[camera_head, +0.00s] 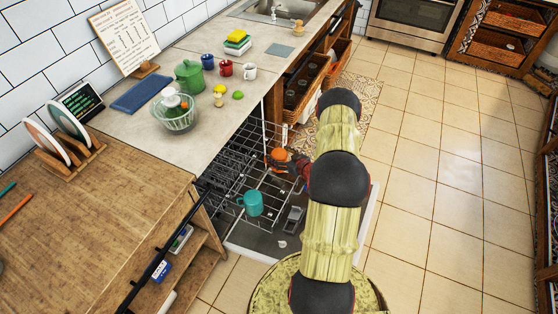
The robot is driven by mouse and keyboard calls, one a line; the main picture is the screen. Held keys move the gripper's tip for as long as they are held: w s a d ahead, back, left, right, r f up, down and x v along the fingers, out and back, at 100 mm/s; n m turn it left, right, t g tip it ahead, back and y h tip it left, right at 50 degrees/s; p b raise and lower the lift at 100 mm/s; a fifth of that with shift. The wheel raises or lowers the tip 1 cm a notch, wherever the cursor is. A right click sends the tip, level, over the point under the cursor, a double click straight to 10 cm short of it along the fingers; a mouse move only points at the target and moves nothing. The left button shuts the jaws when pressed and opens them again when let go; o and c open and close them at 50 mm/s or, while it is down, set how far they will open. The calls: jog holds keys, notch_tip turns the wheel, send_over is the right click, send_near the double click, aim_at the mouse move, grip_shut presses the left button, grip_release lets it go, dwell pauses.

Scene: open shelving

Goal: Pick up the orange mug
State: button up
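The orange mug (278,155) is in the pulled-out wire rack of the dishwasher (233,185), toward the back right of it. My gripper (291,166) is at the right side of the orange mug, low over the rack. In the picture it overlaps or meets the mug's right edge. The fingers are small, dark and partly hidden by the mug and my arm, so I cannot tell whether they are open or shut, or whether they touch the mug.
A teal mug (251,203) stands in the front of the rack. The counter (190,130) behind holds a green pot (190,76), a glass bowl (175,112), and blue, red and white mugs. A wooden counter (85,220) is at left. The tiled floor (450,200) at right is clear.

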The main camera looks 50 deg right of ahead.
jog(key=c, duration=1.1)
jog(key=shift+c, duration=0.4)
jog(key=shift+r, duration=0.1)
